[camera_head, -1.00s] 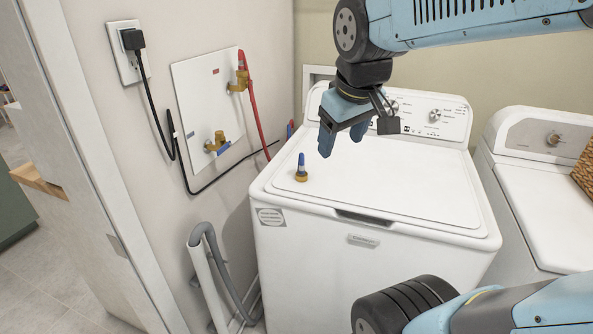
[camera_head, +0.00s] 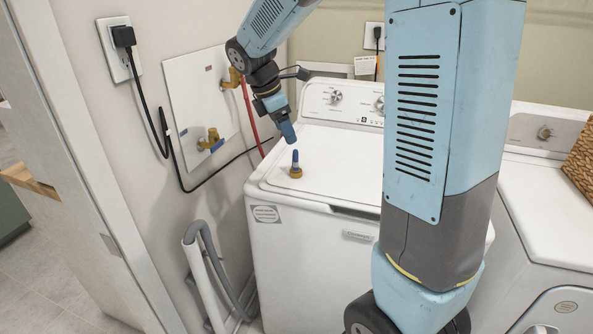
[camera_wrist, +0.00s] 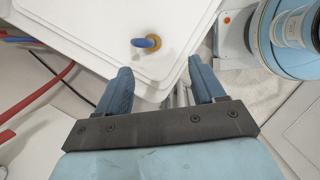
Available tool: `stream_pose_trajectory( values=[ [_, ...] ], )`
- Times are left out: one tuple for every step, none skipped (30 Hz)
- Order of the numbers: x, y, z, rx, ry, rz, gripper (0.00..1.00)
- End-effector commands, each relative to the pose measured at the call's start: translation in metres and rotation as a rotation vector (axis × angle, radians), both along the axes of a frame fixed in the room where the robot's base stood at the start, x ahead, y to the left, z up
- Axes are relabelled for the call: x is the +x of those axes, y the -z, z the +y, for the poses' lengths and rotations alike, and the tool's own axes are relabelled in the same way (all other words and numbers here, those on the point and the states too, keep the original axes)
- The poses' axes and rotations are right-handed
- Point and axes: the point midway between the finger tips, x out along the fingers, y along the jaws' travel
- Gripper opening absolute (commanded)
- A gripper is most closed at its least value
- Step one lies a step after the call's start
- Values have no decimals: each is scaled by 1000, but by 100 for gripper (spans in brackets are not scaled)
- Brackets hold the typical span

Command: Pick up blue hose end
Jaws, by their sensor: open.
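The blue hose end (camera_head: 295,163) with its brass fitting stands upright on the left part of the white washer's lid. In the wrist view the blue hose end (camera_wrist: 146,42) lies ahead of the fingers, a little left of centre. My gripper (camera_head: 288,138) is just above and slightly left of it in the head view. In the wrist view my gripper (camera_wrist: 162,75) has its two blue fingers spread apart with nothing between them.
The white washer (camera_head: 330,190) stands beside the wall. A wall panel (camera_head: 195,95) holds brass valves and a red hose. A grey drain hose (camera_head: 212,265) hangs at the washer's left. A second white machine (camera_head: 545,200) stands on the right. My arm hides part of the washer.

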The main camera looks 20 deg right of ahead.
Motion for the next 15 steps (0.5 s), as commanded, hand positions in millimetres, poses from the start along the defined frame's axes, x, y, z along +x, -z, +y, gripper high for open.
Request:
stream_pose_trajectory(
  values=[
    [6, 5, 3, -13, -31, 20, 68],
    [9, 8, 4, -20, -48, 30, 68],
    [12, 9, 5, -27, -69, 40, 68],
    [14, 11, 6, -32, -80, 46, 68],
    [15, 12, 6, -36, -90, 51, 68],
    [17, 14, 7, -39, -100, 57, 68],
    [18, 16, 6, -42, -105, 60, 68],
    [18, 18, 6, -43, -108, 62, 68],
    [19, 21, 5, -43, -111, 64, 68],
    [19, 25, 3, -43, -112, 64, 68],
    [19, 29, 2, -43, -111, 65, 68],
    [19, 35, -1, -44, -111, 67, 68],
    [19, 40, -3, -43, -110, 66, 68],
    [20, 45, -5, -43, -110, 66, 68],
    [20, 52, -8, -44, -109, 65, 68]
  ],
)
